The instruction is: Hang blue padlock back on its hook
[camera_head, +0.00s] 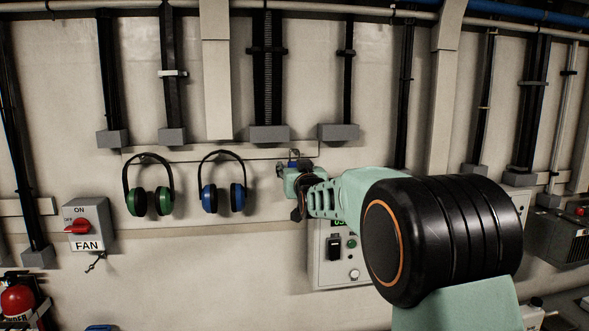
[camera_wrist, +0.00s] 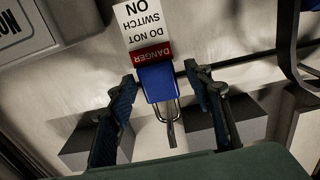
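The blue padlock (camera_wrist: 158,83) shows in the wrist view, upside down in that picture, with its metal shackle pointing down the frame. A thin metal piece, apparently the hook (camera_wrist: 171,132), shows at the bow of the shackle; the exact contact is unclear. A red and white danger tag (camera_wrist: 147,30) is at the padlock's other end. My gripper (camera_wrist: 160,74) is open, with one finger on each side of the padlock and visible gaps to both. In the head view my gripper (camera_head: 287,172) is by the wall below the rail, largely hiding the padlock.
Green earmuffs (camera_head: 150,203) and blue earmuffs (camera_head: 210,198) hang left of my gripper. A control box (camera_head: 335,262) is on the wall below it. Grey blocks (camera_head: 270,133) and conduits are above. A fan switch (camera_head: 85,225) is at the far left.

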